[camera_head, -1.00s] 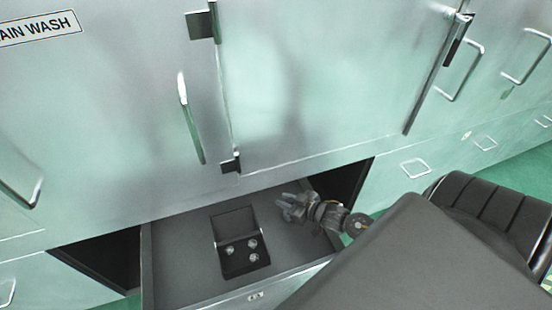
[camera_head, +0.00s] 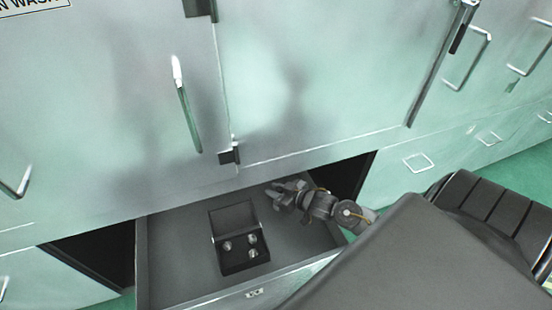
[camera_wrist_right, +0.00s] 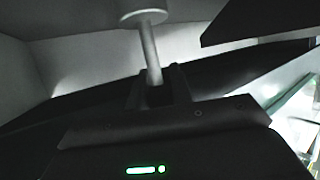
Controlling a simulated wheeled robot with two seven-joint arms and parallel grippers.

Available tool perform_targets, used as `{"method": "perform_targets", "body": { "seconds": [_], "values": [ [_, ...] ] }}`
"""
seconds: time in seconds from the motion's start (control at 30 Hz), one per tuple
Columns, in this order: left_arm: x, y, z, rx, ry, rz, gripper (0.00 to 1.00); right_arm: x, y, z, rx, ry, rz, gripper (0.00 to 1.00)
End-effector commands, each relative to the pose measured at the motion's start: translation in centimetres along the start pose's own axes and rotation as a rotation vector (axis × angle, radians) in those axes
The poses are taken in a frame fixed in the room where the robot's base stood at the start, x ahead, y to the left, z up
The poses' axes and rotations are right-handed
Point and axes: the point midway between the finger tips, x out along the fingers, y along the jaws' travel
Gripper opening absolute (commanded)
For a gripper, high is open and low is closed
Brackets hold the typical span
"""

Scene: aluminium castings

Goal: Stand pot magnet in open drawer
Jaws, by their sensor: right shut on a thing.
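The pot magnet (camera_wrist_right: 152,50) shows in the right wrist view as a pale disc on a thin stem, the disc at the far end. My right gripper (camera_wrist_right: 158,88) is shut on its stem. In the head view my right gripper (camera_head: 279,189) hangs over the back right part of the open drawer (camera_head: 175,275); the magnet is too small and dark to make out there. I cannot tell whether the magnet touches the drawer floor. My left gripper is not in view.
A black open-lidded case (camera_head: 240,268) with three silvery round pieces stands in the drawer, left of my right gripper. The cabinet front (camera_head: 320,100) rises close behind. Drawer floor is bare left of the case and between case and right wall.

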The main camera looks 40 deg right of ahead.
Motion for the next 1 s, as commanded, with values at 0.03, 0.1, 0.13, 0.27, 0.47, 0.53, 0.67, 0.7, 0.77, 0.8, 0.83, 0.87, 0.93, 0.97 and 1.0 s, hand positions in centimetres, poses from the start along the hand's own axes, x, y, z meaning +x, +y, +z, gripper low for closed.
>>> {"method": "perform_targets", "body": {
  "seconds": [0.03,0.1,0.13,0.27,0.47,0.53,0.67,0.7,0.77,0.8,0.83,0.87,0.93,0.97,1.0],
  "values": [
    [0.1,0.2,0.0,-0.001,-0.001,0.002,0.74,0.1,0.0,0.1,0.000,0.002,0.001,0.00],
    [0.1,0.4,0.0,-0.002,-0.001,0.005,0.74,0.1,0.0,0.2,0.000,0.000,0.001,0.27],
    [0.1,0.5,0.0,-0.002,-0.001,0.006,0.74,0.1,0.0,0.2,0.000,0.000,0.001,0.31],
    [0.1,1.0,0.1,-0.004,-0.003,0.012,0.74,0.1,0.0,0.2,0.000,0.000,0.001,0.44],
    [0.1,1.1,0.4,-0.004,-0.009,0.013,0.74,0.0,0.0,0.2,0.000,0.000,0.001,0.44],
    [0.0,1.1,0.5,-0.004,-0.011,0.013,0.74,0.0,0.0,0.0,0.000,0.000,0.000,0.44],
    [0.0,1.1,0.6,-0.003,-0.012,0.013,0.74,-1.2,0.0,0.1,0.000,-0.002,0.000,0.44],
    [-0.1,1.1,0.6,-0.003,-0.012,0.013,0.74,-1.8,0.0,0.1,-0.001,-0.002,-0.001,0.44],
    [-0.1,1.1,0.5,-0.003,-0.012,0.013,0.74,-3.0,0.0,0.1,-0.001,-0.002,-0.001,0.44],
    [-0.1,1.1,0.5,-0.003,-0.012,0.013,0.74,-3.9,-0.1,0.1,0.000,-0.004,-0.002,0.44],
    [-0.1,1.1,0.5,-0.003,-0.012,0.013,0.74,-4.6,-0.1,0.1,0.000,-0.004,-0.002,0.44],
    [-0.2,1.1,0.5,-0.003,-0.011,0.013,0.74,-5.2,0.0,0.1,-0.001,-0.004,-0.001,0.44],
    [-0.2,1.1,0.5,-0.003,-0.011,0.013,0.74,-6.8,-0.1,0.1,-0.001,-0.004,-0.002,0.44],
    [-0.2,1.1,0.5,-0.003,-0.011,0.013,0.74,-7.4,0.0,0.1,-0.001,-0.003,0.000,0.44],
    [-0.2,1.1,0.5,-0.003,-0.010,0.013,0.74,-8.2,0.0,0.1,-0.001,-0.003,-0.001,0.44]
  ]
}}
